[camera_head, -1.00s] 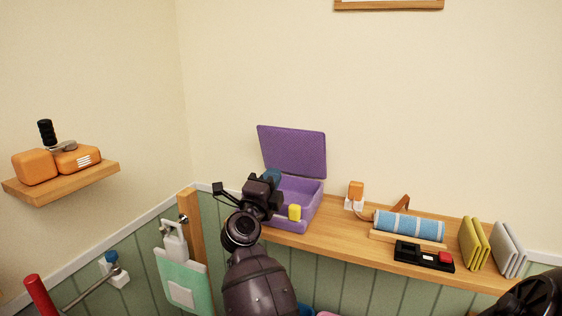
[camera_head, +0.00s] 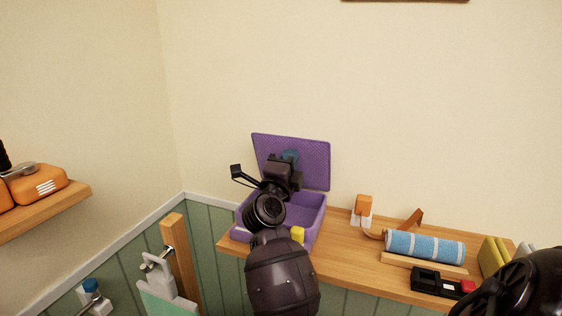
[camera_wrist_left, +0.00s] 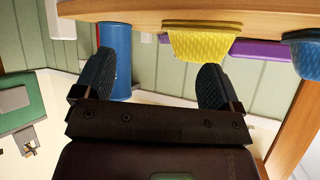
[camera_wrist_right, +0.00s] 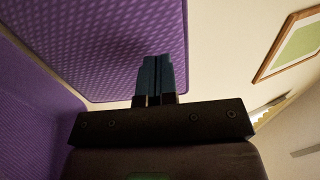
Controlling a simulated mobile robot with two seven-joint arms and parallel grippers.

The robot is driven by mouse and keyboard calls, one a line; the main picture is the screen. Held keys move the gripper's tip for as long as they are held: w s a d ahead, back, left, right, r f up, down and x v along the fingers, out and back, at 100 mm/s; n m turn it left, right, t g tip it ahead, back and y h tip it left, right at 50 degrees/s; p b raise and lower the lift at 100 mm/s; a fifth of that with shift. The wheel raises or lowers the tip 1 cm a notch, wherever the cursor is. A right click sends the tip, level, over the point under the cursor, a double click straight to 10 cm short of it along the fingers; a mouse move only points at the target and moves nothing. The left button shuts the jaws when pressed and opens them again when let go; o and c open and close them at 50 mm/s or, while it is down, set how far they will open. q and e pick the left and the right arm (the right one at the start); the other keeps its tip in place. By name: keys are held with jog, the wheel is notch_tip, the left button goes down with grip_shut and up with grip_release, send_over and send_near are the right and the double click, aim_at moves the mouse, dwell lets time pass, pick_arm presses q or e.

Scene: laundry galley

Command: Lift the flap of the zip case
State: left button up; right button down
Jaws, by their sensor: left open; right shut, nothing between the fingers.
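The purple zip case (camera_head: 314,215) sits on the wooden shelf by the wall. Its flap (camera_head: 318,165) stands raised at the back, leaning near upright, with the inside of the case open. In the right wrist view the dotted flap (camera_wrist_right: 110,40) fills the upper left. My right gripper (camera_head: 290,156) is shut and empty, its dark blue fingertips in front of the flap. In the right wrist view the fingertips (camera_wrist_right: 157,62) overlap the flap's edge; I cannot tell whether they touch. My left gripper (camera_wrist_left: 158,75) shows only in its wrist view, open and empty, below a wooden surface.
To the right are an orange item on a white base (camera_head: 363,207), a blue roll (camera_head: 425,246) and a black box (camera_head: 438,282). The left wrist view shows a yellow textured object (camera_wrist_left: 203,42) and a blue cylinder (camera_wrist_left: 116,45).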

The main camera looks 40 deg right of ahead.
aim_at(294, 147)
pick_arm(q)
jog(key=shift+w+d+r, duration=0.1)
jog(key=shift+w+d, duration=0.1)
jog(key=shift+w, duration=0.3)
pick_arm(e)
jog(key=shift+w+d+r, duration=0.2)
jog(key=shift+d+r, duration=0.05)
jog(key=shift+d, duration=0.3)
pick_arm(q)
jog(key=shift+s, duration=0.15)
pick_arm(e)
jog(key=shift+w+d+r+g+y, duration=0.25)
jog(key=shift+w+d+r+y, duration=0.1)
jog(key=shift+d+y, duration=0.25)
jog(key=shift+w+d+r+g+y, duration=0.3)
jog(key=shift+d+y, duration=0.2)
jog(key=shift+d, duration=0.15)
pick_arm(q)
jog(key=shift+a, duration=0.1)
pick_arm(e)
jog(key=shift+a, duration=0.1)
